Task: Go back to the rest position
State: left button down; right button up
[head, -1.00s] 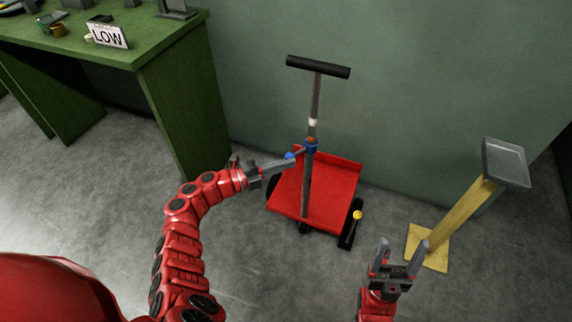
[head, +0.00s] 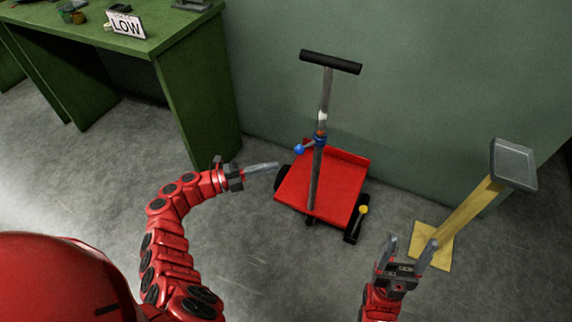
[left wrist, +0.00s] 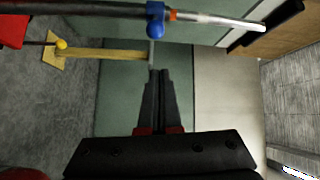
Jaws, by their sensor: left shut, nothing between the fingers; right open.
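My left gripper (head: 262,167) is shut and empty, left of the red cart (head: 322,187) and apart from it. Its closed fingers also show in the left wrist view (left wrist: 161,95). The cart has an upright pole with a black crossbar handle (head: 331,62) and a blue clamp with a blue knob (head: 299,149). In the left wrist view the pole runs across the top, with the blue knob (left wrist: 155,20) beyond my fingertips. My right gripper (head: 411,248) is open and empty, in front of the yellow stand's base.
A yellow stand (head: 468,215) with a grey top plate (head: 513,164) stands at the right. A green table (head: 185,40) with a LOW sign (head: 126,24) is at the upper left. A green wall (head: 430,80) is behind the cart. The grey floor (head: 255,260) in front is clear.

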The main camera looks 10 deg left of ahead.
pick_arm(q)
jog(key=shift+s+a, duration=0.1)
jog(key=shift+a, duration=0.35)
